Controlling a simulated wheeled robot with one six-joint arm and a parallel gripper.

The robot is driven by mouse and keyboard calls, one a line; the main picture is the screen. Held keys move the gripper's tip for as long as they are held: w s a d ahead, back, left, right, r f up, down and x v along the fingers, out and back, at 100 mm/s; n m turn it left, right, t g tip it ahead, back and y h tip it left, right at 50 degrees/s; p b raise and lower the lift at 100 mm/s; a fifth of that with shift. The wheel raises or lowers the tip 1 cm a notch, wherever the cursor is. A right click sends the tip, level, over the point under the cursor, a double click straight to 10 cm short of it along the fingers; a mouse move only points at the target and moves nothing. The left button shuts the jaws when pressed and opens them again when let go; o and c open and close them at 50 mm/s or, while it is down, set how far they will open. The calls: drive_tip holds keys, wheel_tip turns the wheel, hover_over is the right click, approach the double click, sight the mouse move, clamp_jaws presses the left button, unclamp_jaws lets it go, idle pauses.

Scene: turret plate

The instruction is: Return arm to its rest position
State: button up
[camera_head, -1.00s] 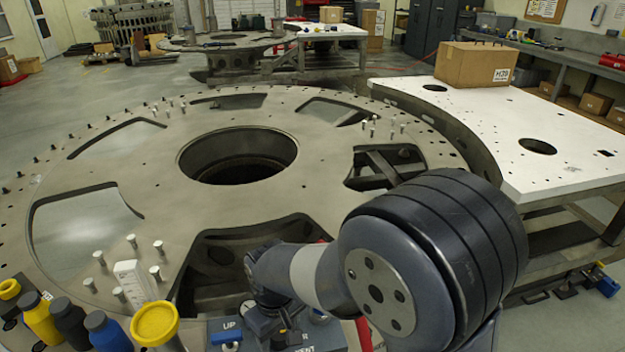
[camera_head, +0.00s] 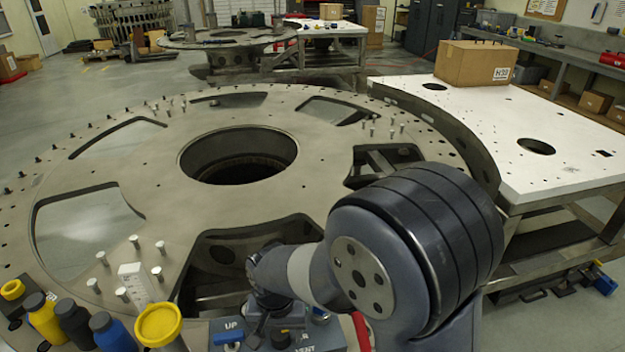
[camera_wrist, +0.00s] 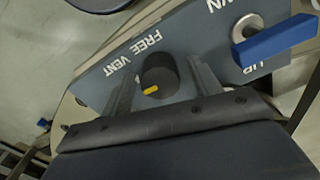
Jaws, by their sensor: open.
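My arm, grey with dark bands, is folded at the lower right of the head view. My gripper (camera_wrist: 163,85) shows in the wrist view, with its two fingers apart and nothing visibly held. The fingers point over a blue-grey control panel (camera_wrist: 110,85) lettered "FREE" and "VENT". A black knob (camera_wrist: 160,72) with a yellow mark lies between the fingers in that view; I cannot tell whether they touch it. A blue lever (camera_wrist: 275,42) on a round metal pivot is at the upper right. In the head view, my arm partly hides the panel (camera_head: 222,325).
A large round turret plate (camera_head: 320,200) with cutouts and upright pins fills the middle. Several bottles (camera_head: 75,320) and a yellow-topped cylinder (camera_head: 160,322) stand at the lower left. A white table (camera_head: 480,125) with a cardboard box (camera_head: 475,63) is at right.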

drive_tip(key=shift+m, duration=0.7)
drive_tip(key=shift+r, duration=1.05)
